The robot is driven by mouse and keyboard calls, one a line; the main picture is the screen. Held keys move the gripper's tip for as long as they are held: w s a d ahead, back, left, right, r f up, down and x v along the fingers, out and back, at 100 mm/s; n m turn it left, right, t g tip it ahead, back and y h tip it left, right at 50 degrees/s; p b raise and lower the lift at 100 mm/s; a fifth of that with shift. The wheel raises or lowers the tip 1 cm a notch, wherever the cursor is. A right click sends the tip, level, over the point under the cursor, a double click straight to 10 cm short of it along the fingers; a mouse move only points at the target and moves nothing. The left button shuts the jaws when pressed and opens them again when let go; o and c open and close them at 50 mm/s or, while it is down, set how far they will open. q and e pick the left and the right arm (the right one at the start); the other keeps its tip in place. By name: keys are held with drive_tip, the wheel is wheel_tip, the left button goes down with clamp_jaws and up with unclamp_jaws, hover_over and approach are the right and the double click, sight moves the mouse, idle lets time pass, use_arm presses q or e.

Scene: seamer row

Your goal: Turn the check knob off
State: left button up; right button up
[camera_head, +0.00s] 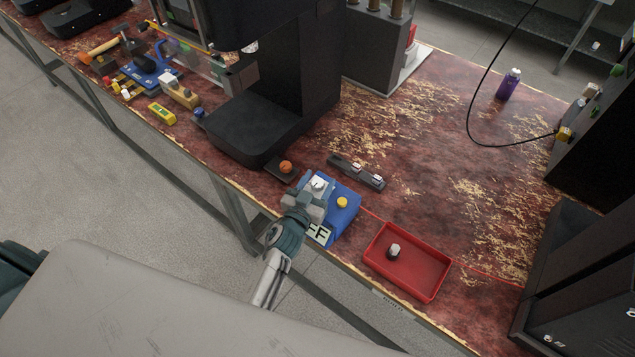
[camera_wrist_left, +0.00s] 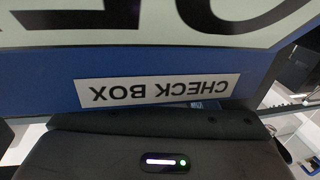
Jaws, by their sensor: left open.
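The blue check box (camera_head: 346,218) stands near the table's front edge, with a yellow round part (camera_head: 342,202) on top. A pale plate (camera_head: 319,234) on its front reads "FF", the rest covered by my left arm. My left gripper (camera_head: 314,190) is open over the left part of the box. A small light piece shows between or beside its fingers; I cannot tell if this is the check knob. In the left wrist view, an upside-down "CHECK BOX" label (camera_wrist_left: 158,89) sits on the blue face, below a cropped plate (camera_wrist_left: 130,22) with large dark letters. The fingertips are hidden there.
A red tray (camera_head: 374,265) holding a small black-and-white piece (camera_head: 394,251) stands right of the box. A black machine (camera_head: 262,130) rises at back left. Free table lies right.

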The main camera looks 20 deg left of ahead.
use_arm(q)
drive_tip(key=s, duration=0.6)
drive_tip(key=s+a+b, duration=0.1)
drive_tip(key=s, duration=0.2)
drive_tip(key=shift+s+a+f, duration=0.1)
drive_tip(key=shift+s, duration=0.05)
drive_tip(key=shift+s+a, duration=0.1)
drive_tip(key=shift+s, duration=0.6)
